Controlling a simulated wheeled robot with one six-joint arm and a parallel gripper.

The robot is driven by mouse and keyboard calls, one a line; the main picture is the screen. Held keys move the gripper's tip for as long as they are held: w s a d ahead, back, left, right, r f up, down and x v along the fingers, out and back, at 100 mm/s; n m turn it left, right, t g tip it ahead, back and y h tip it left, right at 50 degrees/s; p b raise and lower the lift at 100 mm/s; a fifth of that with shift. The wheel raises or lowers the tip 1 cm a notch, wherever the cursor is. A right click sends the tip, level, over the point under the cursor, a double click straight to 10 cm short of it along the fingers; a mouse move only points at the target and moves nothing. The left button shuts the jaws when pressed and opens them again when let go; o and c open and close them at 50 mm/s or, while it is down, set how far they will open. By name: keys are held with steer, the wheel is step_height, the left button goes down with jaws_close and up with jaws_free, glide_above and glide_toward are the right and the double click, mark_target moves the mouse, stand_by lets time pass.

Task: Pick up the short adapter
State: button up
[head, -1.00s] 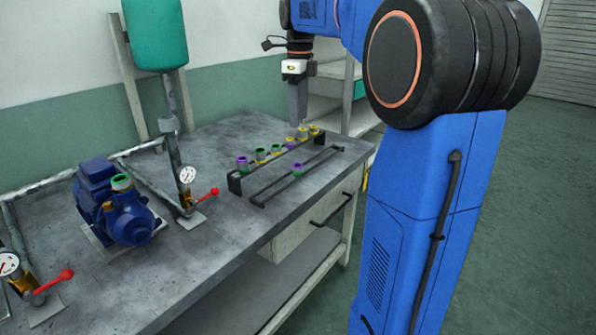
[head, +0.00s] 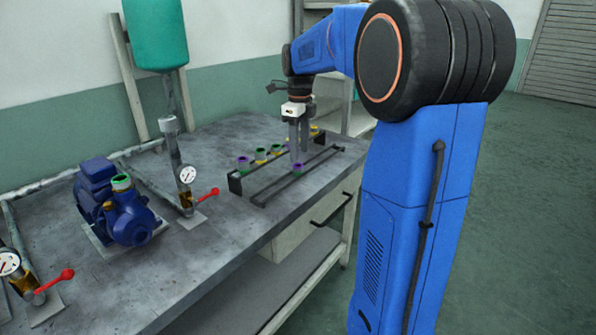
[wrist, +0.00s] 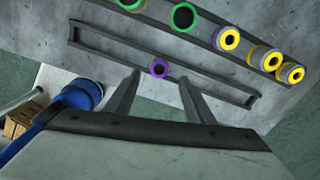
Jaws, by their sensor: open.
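A short purple-ringed fitting, apparently the short adapter (head: 298,168), stands alone on the low front rack. It also shows in the wrist view (wrist: 158,68), between and just beyond my fingertips. My gripper (head: 298,151) points down, close above it. In the wrist view my gripper (wrist: 160,76) has its two fingers spread apart, one either side of the fitting, with nothing held. I cannot tell whether the fingertips reach down beside it. Another purple-ringed fitting (head: 242,162) stands at the left end of the back rack.
The back rack (head: 235,185) holds several green- and yellow-ringed fittings (wrist: 228,39), partly hidden behind my gripper in the head view. A blue pump (head: 120,210), a gauge (head: 188,175) and a red-handled valve (head: 208,194) stand to the left. The bench (head: 250,222) is clear in front.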

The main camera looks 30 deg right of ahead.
mark_target(298, 165)
steer(key=shift+w+a+f, duration=0.1)
steer(key=shift+f, duration=1.3)
steer(key=shift+w+a+f, duration=0.1)
steer(key=shift+f, duration=1.25)
steer(key=c, duration=1.2)
